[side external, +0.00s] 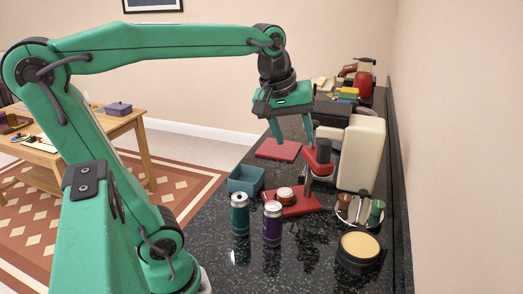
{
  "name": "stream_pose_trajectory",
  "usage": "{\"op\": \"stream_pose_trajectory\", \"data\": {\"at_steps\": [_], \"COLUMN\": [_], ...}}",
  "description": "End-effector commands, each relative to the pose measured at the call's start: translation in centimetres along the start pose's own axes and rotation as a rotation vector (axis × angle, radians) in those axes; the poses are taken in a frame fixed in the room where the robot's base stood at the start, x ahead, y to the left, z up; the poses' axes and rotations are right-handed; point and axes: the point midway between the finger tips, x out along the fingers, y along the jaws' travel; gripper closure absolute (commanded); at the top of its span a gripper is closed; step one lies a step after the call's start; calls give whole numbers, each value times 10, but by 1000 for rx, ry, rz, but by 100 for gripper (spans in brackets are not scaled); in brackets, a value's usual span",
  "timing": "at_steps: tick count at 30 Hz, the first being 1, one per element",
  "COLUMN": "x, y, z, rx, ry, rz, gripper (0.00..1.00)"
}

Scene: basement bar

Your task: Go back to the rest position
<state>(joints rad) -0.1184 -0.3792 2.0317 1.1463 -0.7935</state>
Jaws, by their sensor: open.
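My gripper (292,132) hangs from the end of my raised green arm (165,48), over the dark speckled counter. Its two green fingers point down and are spread apart. I see nothing held between them. The right finger is close in the picture to the top of a red press-like stand (318,158); I cannot tell whether they touch. The arm is stretched out to the right, well away from my base at the lower left.
On the counter (210,225) are a teal can (240,214), a purple can (272,224), a teal box (246,179), a red mat (278,150), a cream-sided machine (361,153) and a round tin (359,248). A wall borders the right. A wooden table (115,125) stands left.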

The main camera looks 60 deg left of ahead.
Motion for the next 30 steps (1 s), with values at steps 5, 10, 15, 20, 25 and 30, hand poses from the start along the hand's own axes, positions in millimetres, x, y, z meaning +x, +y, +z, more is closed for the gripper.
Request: {"op": "stream_pose_trajectory", "data": {"at_steps": [5,10,15,20,25,30], "x": [10,23,36,43,46,45], "y": [-18,-36,-50,-58,-59,-59], "z": [34,62,83,93,96,96], "rx": [285,554,768,877,905,903], "ry": [29,65,100,120,123,123], "rz": [41,74,96,105,106,105], "gripper": [50,50,50,50,50,50]}}
